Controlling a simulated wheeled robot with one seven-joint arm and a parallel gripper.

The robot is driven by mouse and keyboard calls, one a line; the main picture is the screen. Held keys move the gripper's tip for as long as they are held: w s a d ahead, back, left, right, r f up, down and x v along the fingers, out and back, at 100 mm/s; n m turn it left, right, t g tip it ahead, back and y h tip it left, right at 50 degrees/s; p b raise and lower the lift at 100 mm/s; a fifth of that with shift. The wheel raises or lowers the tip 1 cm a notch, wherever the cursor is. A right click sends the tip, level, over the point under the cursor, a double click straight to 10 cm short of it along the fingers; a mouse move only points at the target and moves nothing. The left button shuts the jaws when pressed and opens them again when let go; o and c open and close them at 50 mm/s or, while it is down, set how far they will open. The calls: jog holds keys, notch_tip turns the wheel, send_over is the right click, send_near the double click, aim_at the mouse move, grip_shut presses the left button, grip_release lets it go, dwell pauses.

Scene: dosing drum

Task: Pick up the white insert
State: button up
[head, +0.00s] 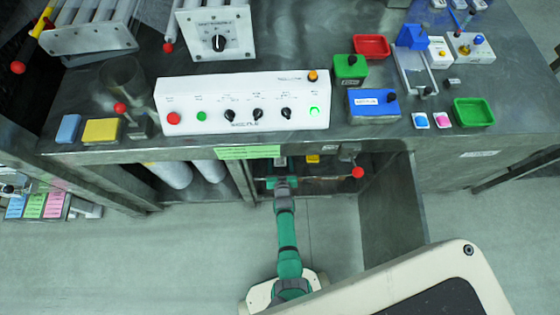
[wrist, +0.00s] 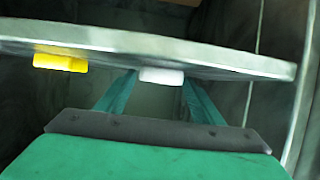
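The white insert (wrist: 161,76) is a small rounded block at the edge of a metal shelf in the wrist view. It also shows in the head view as a small pale patch (head: 281,161) just beyond my gripper. My green gripper (head: 281,176) reaches in under the front edge of the workbench. In the wrist view its two fingers (wrist: 161,84) are spread apart, one on each side of the white insert. The finger ends are partly hidden by the shelf, and contact with the insert is not clear.
A yellow insert (wrist: 60,62) sits beside the white one, and also shows in the head view (head: 313,158). The metal shelf edge (wrist: 240,62) runs across just ahead of my gripper. A red-knobbed lever (head: 357,172) hangs to the right. The workbench (head: 300,150) overhangs the bay.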

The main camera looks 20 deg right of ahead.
jog(key=c, duration=0.8)
jog(key=shift+r, duration=0.1)
